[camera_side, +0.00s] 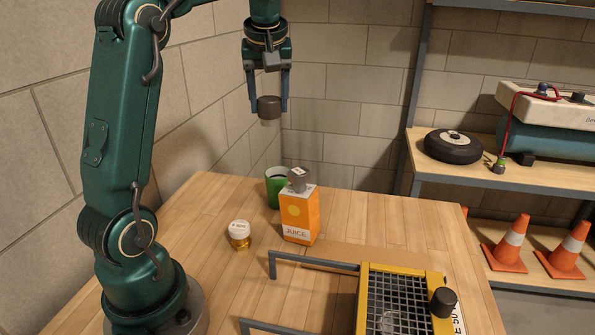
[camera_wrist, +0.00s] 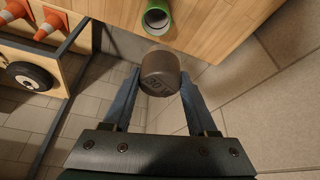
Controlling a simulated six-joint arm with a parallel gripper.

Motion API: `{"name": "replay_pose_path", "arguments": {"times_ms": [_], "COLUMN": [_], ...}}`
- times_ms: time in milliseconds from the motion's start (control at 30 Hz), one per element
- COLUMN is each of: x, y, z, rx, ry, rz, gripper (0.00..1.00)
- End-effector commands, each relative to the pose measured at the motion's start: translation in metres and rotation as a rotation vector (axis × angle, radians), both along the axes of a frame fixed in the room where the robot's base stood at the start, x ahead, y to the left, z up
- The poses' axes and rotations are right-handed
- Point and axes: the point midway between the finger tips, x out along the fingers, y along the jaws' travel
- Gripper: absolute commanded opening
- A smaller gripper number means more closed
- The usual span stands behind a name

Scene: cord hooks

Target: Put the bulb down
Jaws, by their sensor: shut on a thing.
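My gripper (camera_side: 269,104) is high above the table's back edge, its fingers pointing down. It is shut on the bulb (camera_side: 269,107), whose dark brown, cylindrical cap sits between the fingertips. A fainter, see-through part seems to show below the cap. In the wrist view the bulb (camera_wrist: 160,72) is between the two blue-grey fingers (camera_wrist: 158,88), with a blurred number on its side. The bulb is in the air, apart from the wooden table (camera_side: 205,215).
A green cup (camera_side: 275,188), an orange juice carton (camera_side: 299,217) and a small amber jar (camera_side: 239,236) stand on the table. A yellow box with a wire grid (camera_side: 400,300) is at the front right. Shelves (camera_side: 480,168) stand at the right.

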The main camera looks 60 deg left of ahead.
Motion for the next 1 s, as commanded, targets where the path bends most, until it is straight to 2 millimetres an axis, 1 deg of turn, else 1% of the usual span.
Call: {"name": "replay_pose_path", "arguments": {"times_ms": [33, 100, 200, 433, 700, 867, 900, 967, 1000], "x": [-0.013, -0.028, -0.047, -0.083, -0.081, -0.081, -0.082, -0.082, -0.081], "y": [0.018, 0.035, 0.054, 0.083, 0.081, 0.081, 0.081, 0.08, 0.08], "z": [0.0, 0.001, 0.001, 0.001, -0.028, -0.059, -0.07, -0.083, -0.095], "rx": [0.002, 0.003, 0.004, 0.011, 0.008, 0.006, 0.005, 0.005, 0.004], "ry": [-0.002, -0.003, -0.003, -0.005, -0.001, 0.002, 0.005, 0.003, 0.003], "rz": [0.085, 0.179, 0.288, 0.477, 0.469, 0.468, 0.467, 0.467, 0.467], "gripper": [0.0, 0.0, 0.0, 0.0, 0.0, 0.0, 0.0, 0.0, 0.0]}}
